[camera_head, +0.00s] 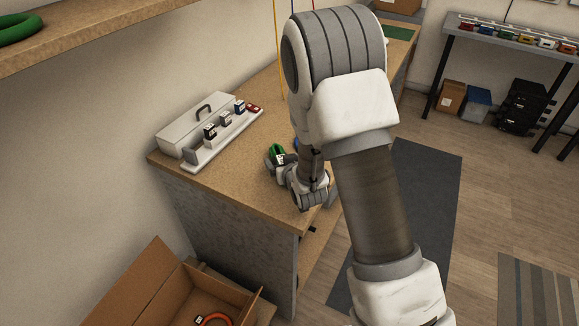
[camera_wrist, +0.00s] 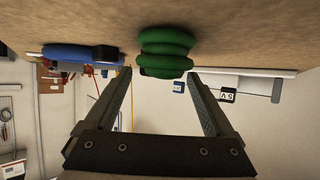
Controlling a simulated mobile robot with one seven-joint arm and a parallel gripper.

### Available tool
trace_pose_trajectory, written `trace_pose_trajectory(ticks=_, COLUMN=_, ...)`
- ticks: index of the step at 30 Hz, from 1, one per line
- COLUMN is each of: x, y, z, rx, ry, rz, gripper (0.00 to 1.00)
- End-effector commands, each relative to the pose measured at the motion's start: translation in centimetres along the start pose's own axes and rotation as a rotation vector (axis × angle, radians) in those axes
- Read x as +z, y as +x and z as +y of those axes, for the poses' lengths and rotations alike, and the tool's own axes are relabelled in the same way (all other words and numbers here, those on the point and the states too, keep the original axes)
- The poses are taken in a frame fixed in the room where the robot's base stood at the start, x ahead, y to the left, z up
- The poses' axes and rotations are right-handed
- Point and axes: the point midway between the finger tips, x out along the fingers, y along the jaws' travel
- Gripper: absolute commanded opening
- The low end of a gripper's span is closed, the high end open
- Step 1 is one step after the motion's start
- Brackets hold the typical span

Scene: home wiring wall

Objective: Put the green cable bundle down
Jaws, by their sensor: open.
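The green cable bundle (camera_wrist: 165,55) shows in the wrist view as stacked green loops against the bench top (camera_wrist: 230,30). It lies at and just past the fingertips of my gripper (camera_wrist: 161,73). The fingers are apart, with the bundle's width roughly between their tips; I cannot tell whether either finger touches it. In the head view the green bundle (camera_head: 277,151) shows partly at my gripper (camera_head: 280,160), low over the wooden bench top (camera_head: 235,170). My arm and wrist hide part of that area.
A blue bundle (camera_wrist: 78,55) lies beside the green one on the bench. A grey toolbox (camera_head: 195,120) and a rail with small labelled blocks (camera_head: 222,143) stand at the bench's left. An open cardboard box (camera_head: 150,285) is below. Another green coil (camera_head: 18,28) lies on the upper shelf.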

Motion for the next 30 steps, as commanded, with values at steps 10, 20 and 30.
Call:
trace_pose_trajectory(ticks=10, x=-0.1, y=-7.1, z=0.0, rx=0.001, ry=0.001, rz=0.001, gripper=0.88)
trace_pose_trajectory(ticks=20, x=0.0, y=-10.3, z=0.0, rx=0.000, ry=0.001, rz=0.001, gripper=0.88)
trace_pose_trajectory(ticks=30, x=-2.5, y=-11.8, z=1.1, rx=0.030, ry=0.019, rz=-0.056, gripper=0.88)
